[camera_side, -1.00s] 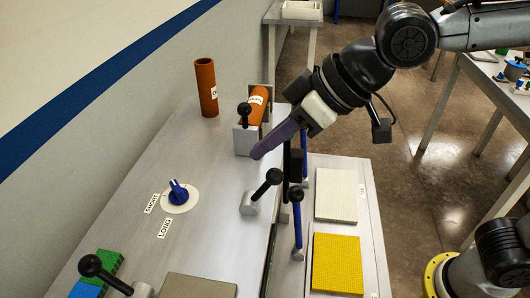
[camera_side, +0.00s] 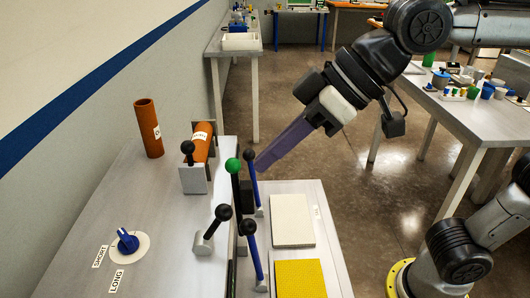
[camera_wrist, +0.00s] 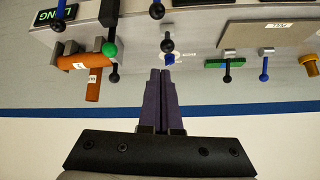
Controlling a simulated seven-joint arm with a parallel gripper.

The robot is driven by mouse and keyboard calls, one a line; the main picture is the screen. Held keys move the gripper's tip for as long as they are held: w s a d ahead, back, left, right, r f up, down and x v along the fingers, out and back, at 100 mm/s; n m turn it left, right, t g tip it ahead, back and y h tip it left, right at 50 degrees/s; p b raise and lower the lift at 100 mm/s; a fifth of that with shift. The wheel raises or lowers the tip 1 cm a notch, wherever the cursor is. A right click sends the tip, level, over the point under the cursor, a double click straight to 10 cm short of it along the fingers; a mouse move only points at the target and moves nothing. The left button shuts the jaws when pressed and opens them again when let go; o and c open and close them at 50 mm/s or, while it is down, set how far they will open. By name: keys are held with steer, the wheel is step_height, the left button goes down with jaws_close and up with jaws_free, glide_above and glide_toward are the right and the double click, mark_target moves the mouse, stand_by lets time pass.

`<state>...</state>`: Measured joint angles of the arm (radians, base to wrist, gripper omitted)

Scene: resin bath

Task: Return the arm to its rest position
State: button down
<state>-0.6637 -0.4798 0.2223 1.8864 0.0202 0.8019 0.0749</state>
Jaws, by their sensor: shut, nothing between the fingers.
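My gripper (camera_side: 262,166) has long purple fingers. In the side view it hangs in the air, tilted down to the left, near the green-knobbed lever (camera_side: 233,166). In the wrist view the fingers (camera_wrist: 160,74) lie side by side, shut, with nothing between them. They appear apart from the levers and the bench.
The bench holds an upright orange cylinder (camera_side: 149,128), another orange cylinder (camera_side: 202,142) in a grey holder, a blue dial (camera_side: 128,241) and black-knobbed levers (camera_side: 215,228). A white plate (camera_side: 292,221) and a yellow plate (camera_side: 300,280) lie at right. Open floor (camera_side: 290,100) lies behind.

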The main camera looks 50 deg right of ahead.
steer(key=d+f+m+t+h, duration=0.1)
steer(key=d+m+h, duration=0.25)
steer(key=d, duration=0.95)
steer(key=s+d+f+m+g+h, duration=0.1)
steer(key=s+d+f+m, duration=0.2)
steer(key=s+d+f, duration=0.4)
step_height(320, 180, down, 4)
steer(key=shift+s+d+f+g+h, duration=0.15)
steer(key=shift+s+d+g+h, duration=0.25)
steer(key=shift+s, duration=0.85)
